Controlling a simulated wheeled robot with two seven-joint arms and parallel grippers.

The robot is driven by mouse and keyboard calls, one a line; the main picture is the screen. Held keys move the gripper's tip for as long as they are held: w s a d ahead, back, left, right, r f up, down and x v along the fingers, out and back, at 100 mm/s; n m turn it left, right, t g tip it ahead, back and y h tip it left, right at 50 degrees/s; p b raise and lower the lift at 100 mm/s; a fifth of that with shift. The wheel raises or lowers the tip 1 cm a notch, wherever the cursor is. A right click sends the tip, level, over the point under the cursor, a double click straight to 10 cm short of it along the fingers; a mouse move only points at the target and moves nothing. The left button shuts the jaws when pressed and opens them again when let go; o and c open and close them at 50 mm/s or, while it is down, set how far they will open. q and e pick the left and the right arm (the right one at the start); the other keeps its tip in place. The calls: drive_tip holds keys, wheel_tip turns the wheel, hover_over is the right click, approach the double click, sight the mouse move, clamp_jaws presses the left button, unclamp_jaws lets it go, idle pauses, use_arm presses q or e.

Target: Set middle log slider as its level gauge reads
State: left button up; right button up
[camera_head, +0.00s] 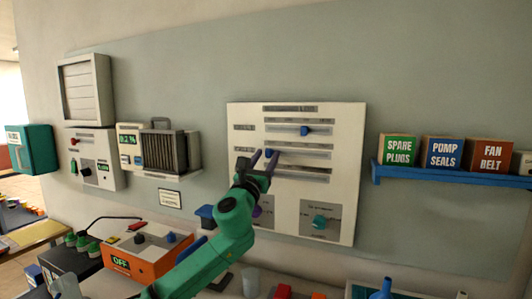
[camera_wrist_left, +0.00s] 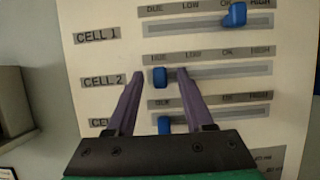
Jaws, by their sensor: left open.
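The white log panel (camera_head: 348,150) hangs on the wall, with three horizontal sliders. The middle slider's blue knob (camera_wrist_left: 160,77) is in the CELL 2 row, at the left end of its slot, by the DUE mark. My left gripper (camera_wrist_left: 161,74) is open, its purple fingertips on either side of this knob with gaps showing. In the head view the left gripper (camera_head: 266,154) is in front of the panel's left half. I cannot make out a level gauge.
Below the sliders is a teal knob (camera_head: 319,222). A blue shelf (camera_head: 440,177) with labelled boxes is at right. An orange box (camera_head: 133,264) reading OFF stands on the bench at lower left. Wall devices hang at left.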

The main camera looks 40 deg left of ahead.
use_arm(q)
clamp_jaws()
idle(1.4)
